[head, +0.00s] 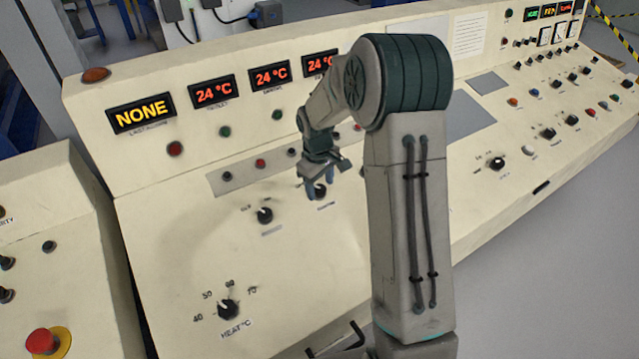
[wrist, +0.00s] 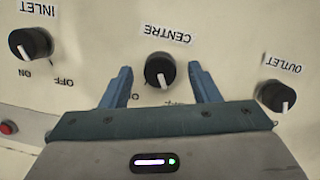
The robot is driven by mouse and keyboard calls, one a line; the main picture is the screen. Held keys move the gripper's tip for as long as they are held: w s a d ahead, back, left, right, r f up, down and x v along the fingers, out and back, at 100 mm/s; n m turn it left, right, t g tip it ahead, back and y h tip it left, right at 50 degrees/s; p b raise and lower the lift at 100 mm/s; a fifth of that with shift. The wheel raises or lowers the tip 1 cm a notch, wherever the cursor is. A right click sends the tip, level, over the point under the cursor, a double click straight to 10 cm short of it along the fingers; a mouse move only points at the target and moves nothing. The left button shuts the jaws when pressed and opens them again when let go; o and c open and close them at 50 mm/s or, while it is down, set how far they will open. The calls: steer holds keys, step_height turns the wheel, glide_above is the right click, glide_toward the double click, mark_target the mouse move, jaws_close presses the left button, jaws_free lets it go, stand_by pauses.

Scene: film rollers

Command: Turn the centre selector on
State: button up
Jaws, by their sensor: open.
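The centre selector (wrist: 159,70) is a round black knob with a white pointer mark, under an upside-down CENTRE label in the wrist view. Its mark points down and slightly right there; the on/off lettering below it is mostly hidden by my gripper. My gripper (wrist: 160,72) is open, with one blue finger on each side of the knob and a gap visible on both sides. In the head view my gripper (head: 321,183) is low over the sloping panel, at a black knob (head: 319,192) partly covered by the fingers.
In the wrist view the inlet knob (wrist: 30,43) is left and the outlet knob (wrist: 277,96) right. In the head view, another knob (head: 265,215) sits left of my gripper, with the heat dial (head: 228,309) nearer. The cream console (head: 170,250) slopes around them; its display (head: 141,113) reads NONE.

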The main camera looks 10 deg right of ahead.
steer(key=shift+f, duration=0.35)
steer(key=c, duration=1)
steer(key=shift+o, duration=0.2)
steer(key=shift+m, duration=0.3)
steer(key=m+y+b, duration=0.1)
steer(key=m+b, duration=0.1)
steer(key=m, duration=0.3)
steer(key=m+y+b, duration=0.1)
steer(key=m, duration=0.5)
steer(key=shift+d+b, duration=0.1)
steer(key=shift+b, duration=0.3)
steer(key=shift+y, duration=0.3)
steer(key=o, duration=1)
steer(key=shift+c, duration=0.2)
